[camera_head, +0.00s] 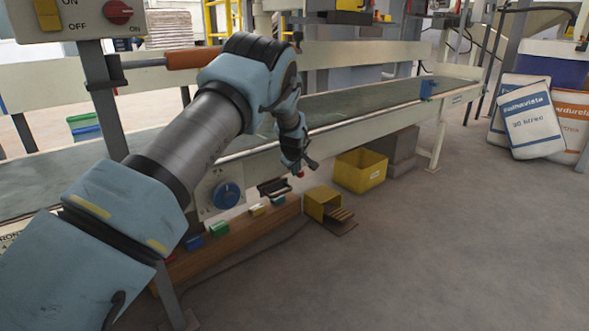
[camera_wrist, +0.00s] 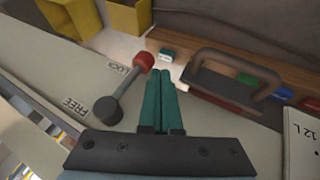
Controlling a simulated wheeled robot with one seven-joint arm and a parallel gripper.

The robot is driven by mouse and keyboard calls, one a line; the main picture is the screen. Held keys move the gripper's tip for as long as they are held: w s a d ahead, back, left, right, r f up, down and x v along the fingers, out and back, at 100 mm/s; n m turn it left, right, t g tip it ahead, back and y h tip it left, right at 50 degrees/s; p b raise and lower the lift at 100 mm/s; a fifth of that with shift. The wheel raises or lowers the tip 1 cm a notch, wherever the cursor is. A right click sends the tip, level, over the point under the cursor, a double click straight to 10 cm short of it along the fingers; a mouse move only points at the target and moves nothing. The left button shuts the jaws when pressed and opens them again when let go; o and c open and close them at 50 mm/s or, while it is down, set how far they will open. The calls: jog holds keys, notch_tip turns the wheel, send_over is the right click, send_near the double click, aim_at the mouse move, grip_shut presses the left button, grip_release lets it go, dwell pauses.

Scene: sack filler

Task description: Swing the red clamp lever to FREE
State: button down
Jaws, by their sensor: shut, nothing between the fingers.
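The clamp lever shows in the wrist view with its red knob (camera_wrist: 145,61) at one end and a dark round pivot (camera_wrist: 106,110) at the other. The knob lies by the word LOCK (camera_wrist: 118,68); the word FREE (camera_wrist: 74,104) lies to the left, beside the pivot. My gripper (camera_wrist: 162,74) has its two teal fingers together with nothing held. The fingertips appear just right of and below the knob; I cannot tell whether they touch it. In the head view my gripper (camera_head: 309,164) is at the conveyor's near side, with a small red spot, likely the knob (camera_head: 300,174), beneath it.
A dark bar handle (camera_wrist: 230,72) stands close to the right of my fingers. Several coloured blocks (camera_head: 219,228) sit on a wooden beam below. A yellow bin (camera_head: 360,170) and an open yellow box (camera_head: 322,203) stand on the floor.

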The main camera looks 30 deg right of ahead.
jog(key=x, duration=0.2)
jog(key=shift+w+d+f, duration=0.1)
jog(key=shift+w+f, duration=0.05)
jog(key=shift+f, duration=0.1)
